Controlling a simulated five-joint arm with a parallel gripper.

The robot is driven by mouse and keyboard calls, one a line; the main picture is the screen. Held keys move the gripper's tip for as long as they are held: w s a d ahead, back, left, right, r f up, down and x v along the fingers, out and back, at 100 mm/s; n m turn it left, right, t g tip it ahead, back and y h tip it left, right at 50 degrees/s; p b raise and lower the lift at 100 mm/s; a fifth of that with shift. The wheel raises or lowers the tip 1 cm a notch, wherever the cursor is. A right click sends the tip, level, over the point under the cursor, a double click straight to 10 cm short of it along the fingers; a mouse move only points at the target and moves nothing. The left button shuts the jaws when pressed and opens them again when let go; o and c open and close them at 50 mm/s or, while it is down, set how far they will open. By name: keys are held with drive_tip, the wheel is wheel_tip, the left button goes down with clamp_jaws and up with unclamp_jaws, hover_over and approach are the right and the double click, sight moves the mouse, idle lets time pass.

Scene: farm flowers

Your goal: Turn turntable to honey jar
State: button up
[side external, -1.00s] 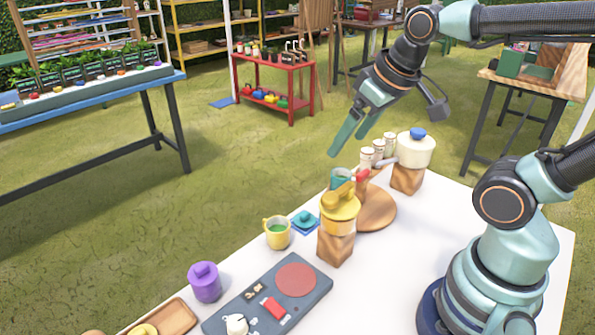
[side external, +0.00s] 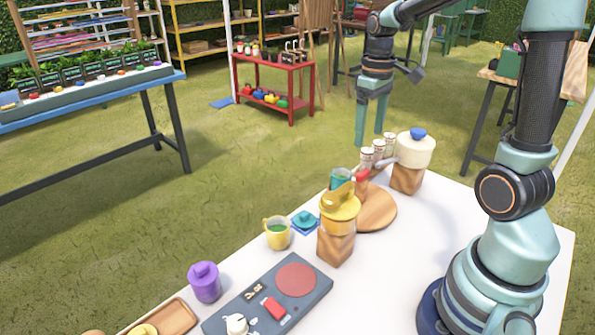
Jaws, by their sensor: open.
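The wooden turntable (side external: 379,212) is a round disc on the white table, partly hidden behind a yellow pot. At its far left edge stand a teal cup (side external: 341,179) and a small brown item with a red top (side external: 361,180); I cannot tell which objects rest on the disc. No thing is clearly recognisable as the honey jar. My gripper (side external: 370,138) points down with its two teal fingers apart and empty. In the picture it is above the small white jars (side external: 378,150), beyond the turntable; whether it touches them I cannot tell.
A yellow pot (side external: 340,212) on a wood block stands in front of the turntable. A white pot (side external: 416,150) with a blue knob stands on another block behind it. A yellow mug (side external: 277,233), purple jar (side external: 204,283) and dark board (side external: 262,305) lie nearer. The table right of the turntable is clear.

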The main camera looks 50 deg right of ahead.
sight(364, 172)
wheel_tip(364, 172, down, 10)
drive_tip(key=shift+f, duration=0.1)
idle(0.4)
clamp_jaws()
